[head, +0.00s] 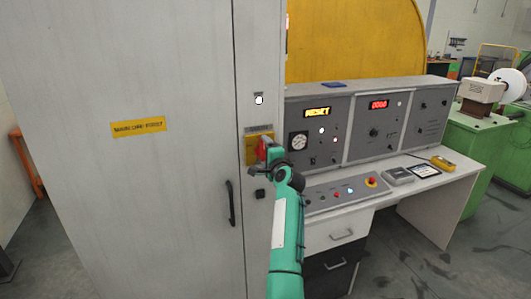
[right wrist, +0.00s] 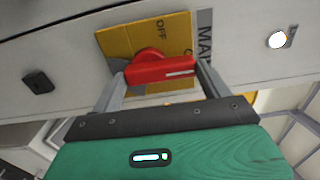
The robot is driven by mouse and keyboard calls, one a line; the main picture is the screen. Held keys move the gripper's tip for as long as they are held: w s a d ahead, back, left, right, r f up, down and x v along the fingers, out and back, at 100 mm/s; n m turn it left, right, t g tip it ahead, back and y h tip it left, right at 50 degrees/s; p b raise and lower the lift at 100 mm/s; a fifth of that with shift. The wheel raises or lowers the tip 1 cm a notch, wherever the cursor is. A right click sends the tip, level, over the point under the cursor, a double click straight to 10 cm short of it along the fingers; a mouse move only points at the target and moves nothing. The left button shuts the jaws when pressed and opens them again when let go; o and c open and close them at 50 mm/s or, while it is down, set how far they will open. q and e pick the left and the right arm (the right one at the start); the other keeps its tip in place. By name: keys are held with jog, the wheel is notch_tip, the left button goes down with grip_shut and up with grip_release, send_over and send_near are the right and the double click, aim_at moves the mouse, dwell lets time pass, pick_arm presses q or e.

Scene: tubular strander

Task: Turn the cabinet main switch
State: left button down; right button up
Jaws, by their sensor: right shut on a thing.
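The cabinet main switch is a red rotary handle (right wrist: 160,68) on a yellow plate (right wrist: 115,45) marked OFF. In the head view the yellow plate (head: 250,150) sits on the narrow right-hand strip of the grey cabinet (head: 180,60), with the red handle (head: 262,146) partly hidden by my gripper. My right gripper (head: 264,158) is at the switch. In the right wrist view its two fingers (right wrist: 160,78) straddle the red handle and are shut on it. The handle's white mark lies toward the right finger. My left gripper is not in view.
A white lamp (head: 259,100) is above the switch, and a black door handle (head: 231,203) is below left. A control desk (head: 345,190) with lit displays stands close on the right of my arm. Open floor (head: 410,265) shows at lower right.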

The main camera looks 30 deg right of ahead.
jog(key=o, duration=1)
jog(key=shift+s+a+f, duration=0.1)
jog(key=shift+s+f, duration=0.05)
jog(key=shift+s, duration=0.25)
jog(key=b+v, duration=0.5)
jog(key=v, duration=0.8)
